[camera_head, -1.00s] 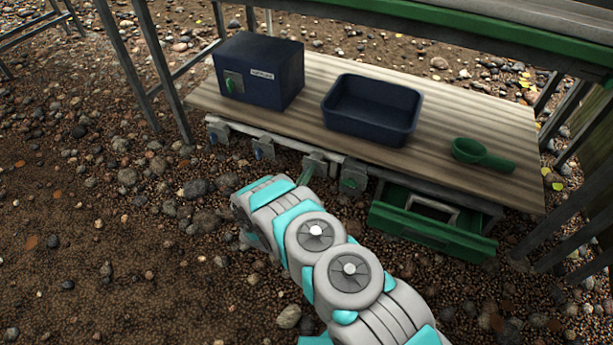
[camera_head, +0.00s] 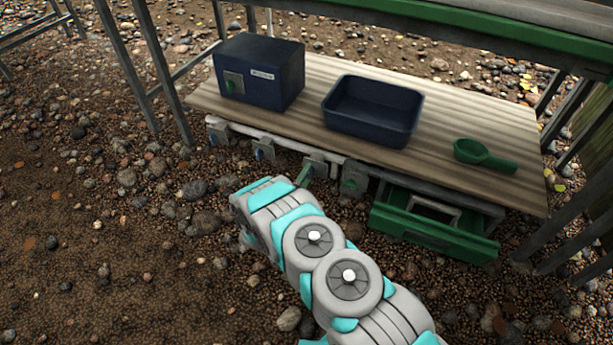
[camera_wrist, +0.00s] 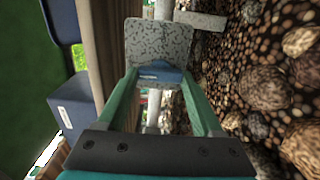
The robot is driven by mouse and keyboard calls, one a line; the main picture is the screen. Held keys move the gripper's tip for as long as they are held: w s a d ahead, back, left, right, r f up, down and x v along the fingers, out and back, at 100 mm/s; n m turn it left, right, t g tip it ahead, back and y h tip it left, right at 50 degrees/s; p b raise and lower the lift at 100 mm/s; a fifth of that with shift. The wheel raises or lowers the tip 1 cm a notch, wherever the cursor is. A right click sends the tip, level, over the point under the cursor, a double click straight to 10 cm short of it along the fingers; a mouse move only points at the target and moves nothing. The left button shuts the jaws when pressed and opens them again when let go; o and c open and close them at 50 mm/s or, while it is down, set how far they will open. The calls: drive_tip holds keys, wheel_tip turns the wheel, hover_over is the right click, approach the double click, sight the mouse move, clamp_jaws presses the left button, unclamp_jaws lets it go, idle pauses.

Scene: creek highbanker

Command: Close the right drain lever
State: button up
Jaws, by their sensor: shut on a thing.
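A blue lever (camera_wrist: 160,73) sits on a speckled grey plate (camera_wrist: 158,40) in the wrist view. My gripper (camera_wrist: 160,80) has its two green fingers on either side of this lever and is shut on it. In the head view my gripper (camera_head: 305,172) is at the third plate (camera_head: 320,163) from the left on the pipe under the bench. My arm and fingers hide most of that lever there. A fourth plate with a lever (camera_head: 353,180) is just to the right. Two more levers, one at the far left (camera_head: 218,135) and a blue one (camera_head: 264,153), are to the left.
The ribbed bench top (camera_head: 300,112) above holds a dark blue box (camera_head: 265,75), a blue basin (camera_head: 372,135) and a green scoop (camera_head: 475,152). An open green drawer (camera_head: 432,238) juts out at right. Stony ground lies in front.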

idle(0.3)
drive_tip(key=o, duration=1.4)
drive_tip(key=shift+c, duration=0.2)
drive_tip(key=p+v, duration=0.1)
drive_tip(key=v, duration=0.6)
drive_tip(key=shift+s, duration=0.4)
drive_tip(key=shift+a, duration=0.15)
drive_tip(key=v, duration=1.2)
